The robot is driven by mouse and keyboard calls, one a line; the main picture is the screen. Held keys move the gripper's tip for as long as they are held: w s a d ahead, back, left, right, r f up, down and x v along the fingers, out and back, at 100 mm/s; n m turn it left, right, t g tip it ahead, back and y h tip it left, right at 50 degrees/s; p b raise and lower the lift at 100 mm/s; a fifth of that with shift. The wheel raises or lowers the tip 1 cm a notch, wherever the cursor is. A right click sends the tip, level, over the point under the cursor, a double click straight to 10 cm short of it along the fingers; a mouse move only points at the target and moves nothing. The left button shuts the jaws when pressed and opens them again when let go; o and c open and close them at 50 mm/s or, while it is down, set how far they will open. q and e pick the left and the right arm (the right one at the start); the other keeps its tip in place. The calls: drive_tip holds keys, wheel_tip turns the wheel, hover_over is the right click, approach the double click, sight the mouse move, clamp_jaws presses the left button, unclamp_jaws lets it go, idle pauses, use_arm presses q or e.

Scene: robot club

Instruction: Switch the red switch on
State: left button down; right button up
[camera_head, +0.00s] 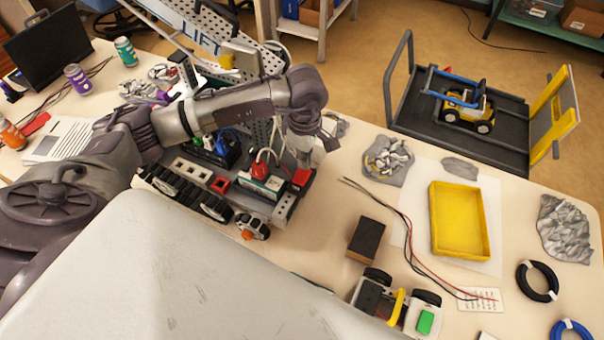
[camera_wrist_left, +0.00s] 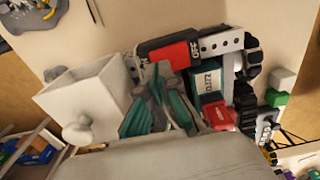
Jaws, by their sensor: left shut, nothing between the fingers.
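The red switch (camera_head: 301,178) sits at the right end of the tracked robot chassis (camera_head: 284,211) on the table. My left gripper (camera_head: 312,158) reaches down from the left, just above and behind the switch. Its teal-padded fingers (camera_wrist_left: 160,98) are shut and empty, close to the switch. I cannot tell whether they touch it. My right gripper is not in view.
A battery block (camera_wrist_left: 207,83) with wires stands beside the switch. A metal lift frame (camera_head: 262,125) rises behind the chassis. A dark block (camera_head: 366,238), a yellow tray (camera_head: 459,221) and a small wheeled robot (camera_head: 395,305) lie to the right, with loose wires between.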

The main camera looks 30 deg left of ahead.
use_arm(q)
drive_tip(key=shift+f+b, duration=1.2)
idle(0.8)
drive_tip(key=shift+r, duration=0.15)
drive_tip(key=shift+r+p, duration=1.8)
drive_tip(key=shift+r, duration=1.6)
